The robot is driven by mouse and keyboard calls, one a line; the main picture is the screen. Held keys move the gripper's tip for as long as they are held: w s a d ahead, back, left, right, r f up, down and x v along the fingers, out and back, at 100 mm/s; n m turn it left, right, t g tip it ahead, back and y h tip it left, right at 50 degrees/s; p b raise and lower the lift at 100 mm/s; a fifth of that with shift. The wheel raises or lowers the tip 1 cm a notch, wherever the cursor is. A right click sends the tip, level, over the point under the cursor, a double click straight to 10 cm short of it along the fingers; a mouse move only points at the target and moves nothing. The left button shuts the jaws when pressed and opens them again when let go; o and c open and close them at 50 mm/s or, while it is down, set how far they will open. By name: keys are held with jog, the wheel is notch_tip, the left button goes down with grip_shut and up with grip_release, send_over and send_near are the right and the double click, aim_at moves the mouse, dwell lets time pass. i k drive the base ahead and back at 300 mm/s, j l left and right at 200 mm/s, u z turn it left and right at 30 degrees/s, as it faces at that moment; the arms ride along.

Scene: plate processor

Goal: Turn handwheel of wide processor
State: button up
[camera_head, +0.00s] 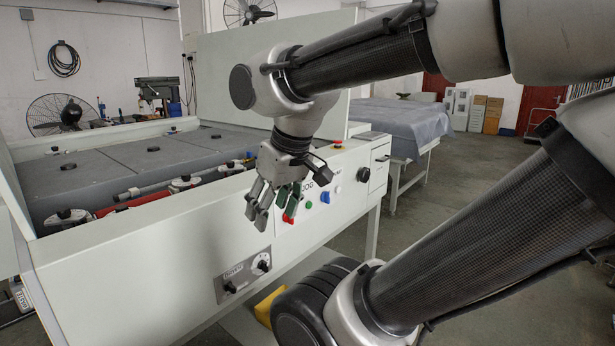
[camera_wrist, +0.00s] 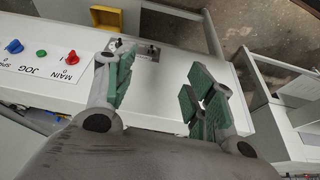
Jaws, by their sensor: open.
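The wide processor (camera_head: 130,255) is a long white machine with grey top covers. A small grey panel (camera_head: 243,274) low on its front carries a round black-and-white dial and a dark knob. This panel also shows in the wrist view (camera_wrist: 148,53), beyond the fingers. I cannot tell for certain which of these is the handwheel. My gripper (camera_head: 262,214) is open and empty, in front of the processor, fingers pointing down. In the wrist view the green-padded fingers (camera_wrist: 160,88) are spread apart.
An emergency stop (camera_head: 338,143) sits on the right end. A cloth-covered table (camera_head: 400,122) stands behind right. A yellow object (camera_head: 269,306) lies beneath.

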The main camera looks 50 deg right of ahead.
aim_at(364, 174)
jog(key=z, duration=1.7)
